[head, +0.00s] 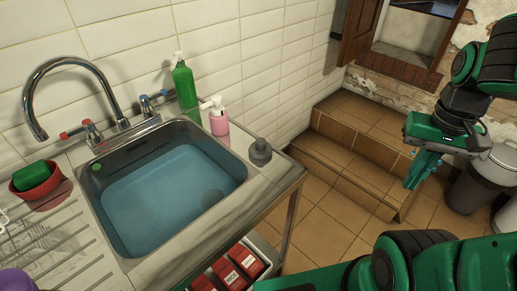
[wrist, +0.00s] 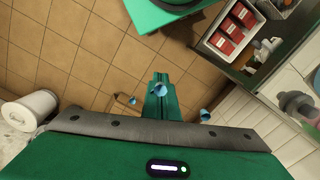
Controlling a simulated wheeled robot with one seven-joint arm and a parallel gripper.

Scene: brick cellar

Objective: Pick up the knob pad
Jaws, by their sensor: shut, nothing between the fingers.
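The knob pad (head: 260,152) is a dark grey round pad with a knob on top. In the wrist view the grey knob pad (wrist: 297,105) shows at the right edge. My gripper (head: 415,180) hangs over the floor well to the right of the counter, apart from the pad. In the wrist view my gripper (wrist: 160,92) is shut and empty, with floor tiles behind it.
The sink (head: 237,184) holds blue water. A pink soap bottle (head: 219,122) and a green bottle (head: 184,84) stand behind the pad, by the wall. A red bowl (head: 38,184) with a green sponge is at left. Red boxes (head: 244,260) sit below the counter. Tiled steps (head: 345,165) rise at right.

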